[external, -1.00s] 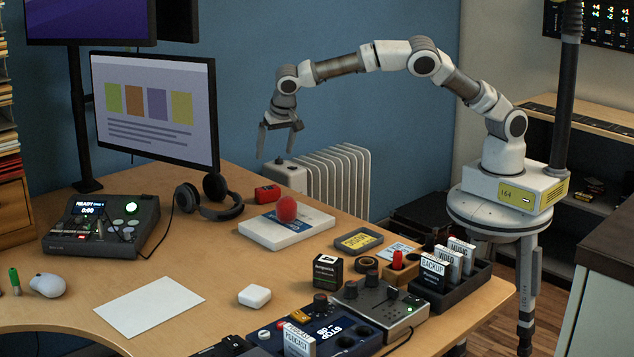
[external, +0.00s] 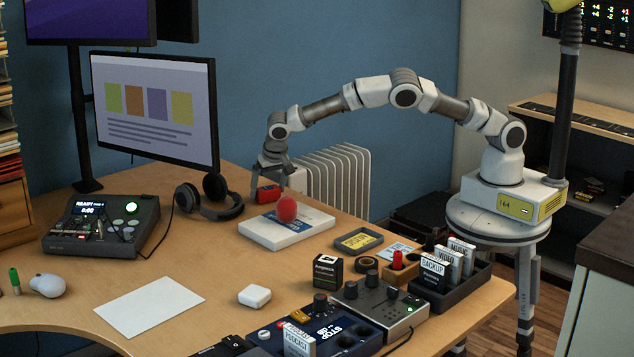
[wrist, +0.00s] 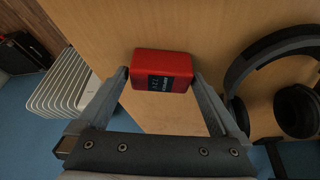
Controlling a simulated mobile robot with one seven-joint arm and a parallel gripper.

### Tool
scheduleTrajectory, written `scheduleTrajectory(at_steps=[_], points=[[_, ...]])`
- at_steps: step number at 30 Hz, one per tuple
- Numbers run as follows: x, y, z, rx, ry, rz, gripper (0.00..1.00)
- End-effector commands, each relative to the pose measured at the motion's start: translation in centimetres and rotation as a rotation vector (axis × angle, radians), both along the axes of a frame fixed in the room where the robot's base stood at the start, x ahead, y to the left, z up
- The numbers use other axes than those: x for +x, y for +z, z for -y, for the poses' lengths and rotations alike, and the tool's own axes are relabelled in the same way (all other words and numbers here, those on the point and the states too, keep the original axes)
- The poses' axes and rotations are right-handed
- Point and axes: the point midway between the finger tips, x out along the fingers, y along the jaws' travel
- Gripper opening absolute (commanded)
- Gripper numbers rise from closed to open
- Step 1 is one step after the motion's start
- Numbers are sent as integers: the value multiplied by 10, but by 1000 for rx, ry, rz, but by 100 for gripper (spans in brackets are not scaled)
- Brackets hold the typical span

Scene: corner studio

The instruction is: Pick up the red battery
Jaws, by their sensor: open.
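The red battery (external: 268,193) is a small red block with a dark label. It lies on the desk near its back edge, beside the headphones. In the wrist view the red battery (wrist: 162,70) sits between the fingertips of my gripper (wrist: 162,75). The gripper is open, one finger at each side of the battery. The left fingertip is very close to the battery's side; I cannot tell whether it touches. In the external view my gripper (external: 269,190) is lowered over the battery, and its fingers partly hide it.
Dark headphones (external: 208,198) lie just left of the battery and show close to the right finger in the wrist view (wrist: 285,85). A white book (external: 285,229) with a red ball (external: 287,208) is in front. A white radiator (external: 335,178) stands behind the desk edge.

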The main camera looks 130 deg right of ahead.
Motion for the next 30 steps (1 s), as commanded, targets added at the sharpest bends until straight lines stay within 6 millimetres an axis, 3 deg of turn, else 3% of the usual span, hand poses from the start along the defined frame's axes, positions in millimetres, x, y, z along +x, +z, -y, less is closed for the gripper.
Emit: scheduleTrajectory(at_steps=[2,8,22,30], points=[[0,-8,3,0,0,1,100],[0,-9,4,-1,1,3,100],[0,-9,4,0,1,2,19],[0,-6,4,-2,1,2,18]])
